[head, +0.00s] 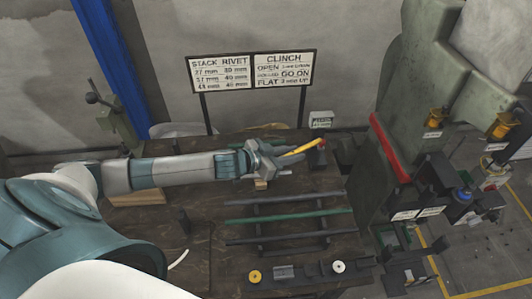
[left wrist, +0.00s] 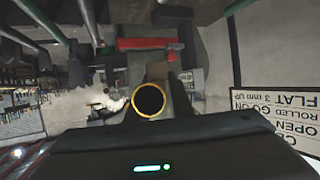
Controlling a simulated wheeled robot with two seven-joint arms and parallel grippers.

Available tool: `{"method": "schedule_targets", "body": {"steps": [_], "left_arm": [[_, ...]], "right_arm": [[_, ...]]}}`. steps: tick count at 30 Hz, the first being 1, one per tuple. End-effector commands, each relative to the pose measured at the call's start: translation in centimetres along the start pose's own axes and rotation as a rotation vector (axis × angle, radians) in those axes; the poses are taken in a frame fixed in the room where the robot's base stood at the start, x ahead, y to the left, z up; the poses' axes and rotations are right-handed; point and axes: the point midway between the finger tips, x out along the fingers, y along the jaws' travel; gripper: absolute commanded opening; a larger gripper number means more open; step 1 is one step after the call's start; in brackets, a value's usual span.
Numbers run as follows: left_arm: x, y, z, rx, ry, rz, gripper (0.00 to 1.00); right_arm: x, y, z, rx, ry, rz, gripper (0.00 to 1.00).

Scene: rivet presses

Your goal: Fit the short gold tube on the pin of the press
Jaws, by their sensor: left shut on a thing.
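The gold tube (head: 302,147) is between the fingers of my left gripper (head: 287,158), above the back of the dark bench. It points right and slightly up in the head view. In the left wrist view the tube's open round end (left wrist: 148,116) faces the camera as a gold ring with a dark bore. My left gripper is shut on it. The grey-green press (head: 375,195) stands to the right, apart from the tube. I cannot make out for certain which part of the press is its pin. My right gripper is not in view.
Several dark and green bars (head: 290,213) lie on a rack in the middle of the bench. A gold ring (head: 254,276) and a white ring (head: 338,267) sit at the front. Two signs (head: 252,72) stand behind. A red bar (head: 390,147) runs along the press.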

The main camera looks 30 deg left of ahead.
Motion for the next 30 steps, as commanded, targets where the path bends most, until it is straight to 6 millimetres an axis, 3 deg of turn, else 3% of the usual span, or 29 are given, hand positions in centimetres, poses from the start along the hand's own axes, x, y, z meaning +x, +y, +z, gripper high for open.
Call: {"method": "schedule_targets", "body": {"steps": [1, 4, 9, 12, 18, 24, 30], "left_arm": [[0.2, 1.7, -1.2, -0.017, 0.007, -0.017, 0.0], [-0.1, 3.9, -3.2, -0.041, 0.007, -0.07, 0.0], [-1.6, 6.5, -5.9, -0.082, 0.007, -0.17, 0.0], [-3.0, 7.5, -6.5, -0.11, 0.006, -0.238, 0.0], [-5.3, 8.0, -4.2, -0.157, 0.002, -0.369, 0.0], [-5.6, 8.1, -1.1, -0.175, 0.0, -0.421, 0.0], [-5.7, 8.2, 0.5, -0.183, -0.001, -0.445, 0.0]], "right_arm": [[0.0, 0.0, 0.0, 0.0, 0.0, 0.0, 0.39], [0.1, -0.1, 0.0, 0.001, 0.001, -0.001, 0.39], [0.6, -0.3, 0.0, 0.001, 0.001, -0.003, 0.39], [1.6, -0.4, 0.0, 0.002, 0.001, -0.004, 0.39], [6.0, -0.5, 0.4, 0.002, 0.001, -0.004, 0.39], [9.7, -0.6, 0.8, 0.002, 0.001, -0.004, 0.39], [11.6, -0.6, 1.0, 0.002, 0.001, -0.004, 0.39]]}}
